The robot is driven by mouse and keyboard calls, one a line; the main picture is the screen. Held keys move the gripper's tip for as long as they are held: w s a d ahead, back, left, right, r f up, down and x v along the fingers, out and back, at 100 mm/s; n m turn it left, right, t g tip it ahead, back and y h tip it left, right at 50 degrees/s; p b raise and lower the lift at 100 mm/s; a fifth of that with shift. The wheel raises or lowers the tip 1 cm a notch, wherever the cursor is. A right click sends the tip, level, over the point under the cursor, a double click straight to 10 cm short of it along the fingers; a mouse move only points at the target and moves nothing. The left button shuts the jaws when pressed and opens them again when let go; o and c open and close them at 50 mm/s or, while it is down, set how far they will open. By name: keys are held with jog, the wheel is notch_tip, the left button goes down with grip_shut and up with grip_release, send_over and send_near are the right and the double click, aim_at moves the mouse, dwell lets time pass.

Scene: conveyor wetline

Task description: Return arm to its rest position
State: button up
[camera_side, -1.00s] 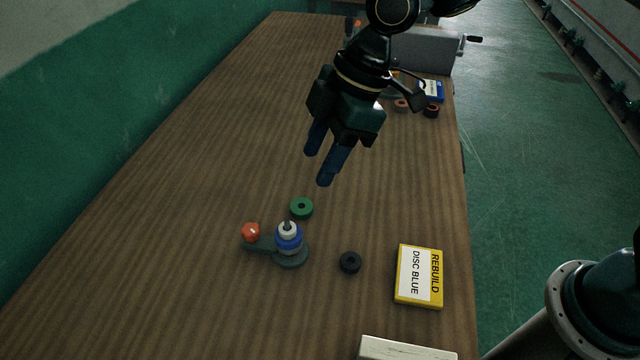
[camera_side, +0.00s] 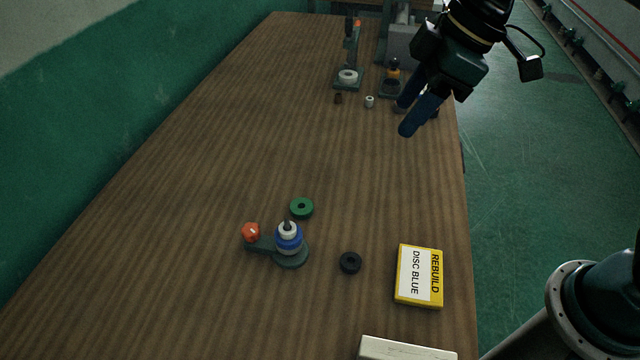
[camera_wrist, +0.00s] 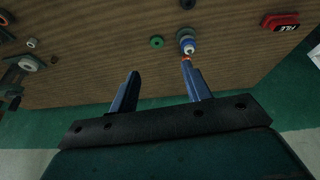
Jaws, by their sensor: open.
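My gripper (camera_side: 414,112) is open and empty, raised over the right edge of the table toward its far end in the side view. In the wrist view both fingers of my gripper (camera_wrist: 160,82) stand apart with nothing between them. A post fixture (camera_side: 290,258) with a blue ring (camera_side: 289,238) and a white piece on top stands at the table's near middle. An orange-red knob (camera_side: 251,232) is at the fixture's left end. The fixture's blue ring also shows in the wrist view (camera_wrist: 188,44).
A green ring (camera_side: 301,208) and a black ring (camera_side: 350,262) lie near the fixture. A yellow box labelled "REBUILD DISC BLUE" (camera_side: 419,276) lies at right. A press-like stand (camera_side: 349,80) and small parts are at the far end. The table's middle (camera_side: 230,150) is clear.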

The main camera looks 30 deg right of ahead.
jog(key=s+d+m+t+h, duration=0.2)
jog(key=s+d+m, duration=0.8)
jog(key=s+d, duration=0.5)
jog(key=shift+s+d+r+h, duration=0.35)
jog(key=shift+d+h, duration=0.1)
jog(key=shift+h, duration=0.25)
